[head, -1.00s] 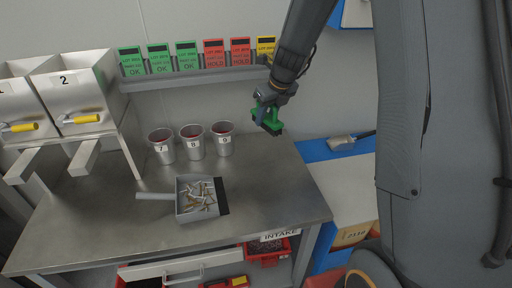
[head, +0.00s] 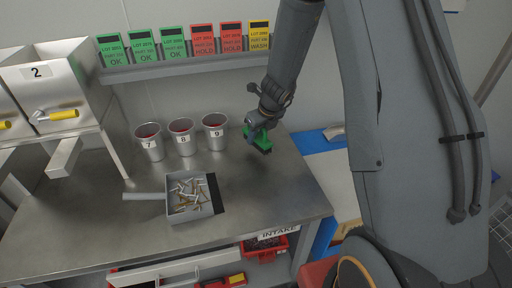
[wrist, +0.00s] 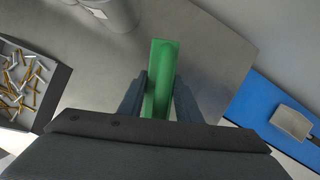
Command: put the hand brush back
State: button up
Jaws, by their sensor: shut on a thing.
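The hand brush (head: 262,143) has a green back and dark bristles. My gripper (head: 254,128) is shut on it, above the back right part of the steel table, to the right of cup 9. In the wrist view the brush's green back (wrist: 161,75) stands between the two fingers of my gripper (wrist: 158,98). The bristle side is hidden there. In the head view I cannot tell whether the bristles touch the table.
A grey dustpan (head: 193,214) with several metal pins lies on the table (head: 110,225). Cups 7 (head: 150,148), 8 (head: 183,142) and 9 (head: 214,138) stand behind it. A scoop (wrist: 291,122) lies on a blue-edged surface to the right.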

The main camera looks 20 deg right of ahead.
aim_at(257, 144)
jog(key=shift+f+b, duration=1)
jog(key=shift+f, duration=1.05)
jog(key=shift+f, duration=0.15)
jog(key=o, duration=1.1)
